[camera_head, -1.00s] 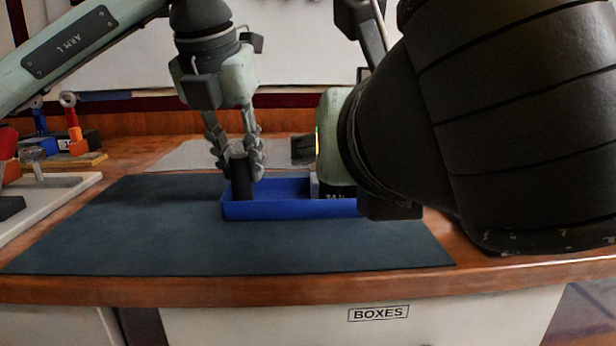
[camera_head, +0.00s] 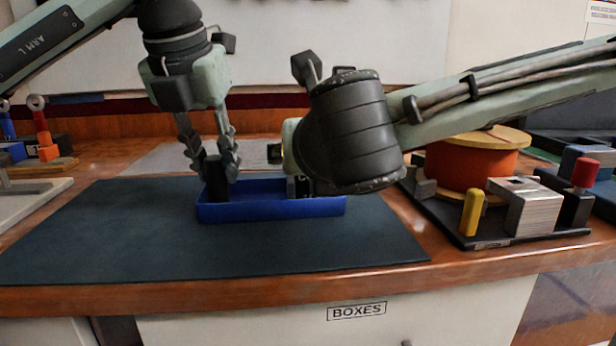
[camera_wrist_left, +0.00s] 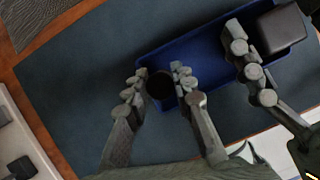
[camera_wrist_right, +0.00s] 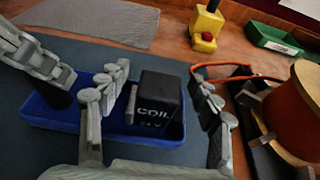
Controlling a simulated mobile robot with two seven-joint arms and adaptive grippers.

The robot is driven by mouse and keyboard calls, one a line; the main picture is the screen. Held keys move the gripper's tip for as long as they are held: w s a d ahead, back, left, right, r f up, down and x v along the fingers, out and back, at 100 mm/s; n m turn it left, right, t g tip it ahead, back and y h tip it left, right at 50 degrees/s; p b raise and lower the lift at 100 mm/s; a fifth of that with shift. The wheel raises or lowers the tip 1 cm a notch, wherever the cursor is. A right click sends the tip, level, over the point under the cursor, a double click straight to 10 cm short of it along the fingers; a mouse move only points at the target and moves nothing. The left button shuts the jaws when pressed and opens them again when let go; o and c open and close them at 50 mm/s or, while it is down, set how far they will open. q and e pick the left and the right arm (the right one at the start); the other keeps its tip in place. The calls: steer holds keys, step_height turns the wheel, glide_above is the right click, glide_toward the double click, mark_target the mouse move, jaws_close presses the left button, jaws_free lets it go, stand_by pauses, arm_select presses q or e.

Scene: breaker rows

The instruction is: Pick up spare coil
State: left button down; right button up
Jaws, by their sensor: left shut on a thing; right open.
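A black box marked COIL (camera_wrist_right: 160,108) sits in the right end of the blue tray (camera_head: 250,210). It also shows in the left wrist view (camera_wrist_left: 282,28). My right gripper (camera_wrist_right: 160,90) is open, with one finger on each side of the box; I cannot tell whether they touch it. In the head view my right arm mostly hides that gripper and the box. My left gripper (camera_head: 212,160) is shut on an upright black cylinder (camera_head: 214,180) at the tray's left end. The cylinder also shows in the left wrist view (camera_wrist_left: 159,85).
The tray lies on a dark mat (camera_head: 110,230) with clear room in front and left. A board with an orange spool (camera_head: 470,165), a yellow post (camera_head: 472,212) and a metal block stands at the right. A yellow block with a red button (camera_wrist_right: 207,28) stands behind.

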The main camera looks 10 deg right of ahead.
arm_select(q)
steer(key=shift+s+f, duration=0.1)
steer(key=shift+f, duration=0.05)
arm_select(e)
steer(key=shift+c, duration=0.6)
steer(key=c, duration=1.3)
steer(key=shift+r, duration=0.1)
step_height(320, 180, up, 10)
arm_select(q)
steer(key=c, duration=1.2)
jaws_free()
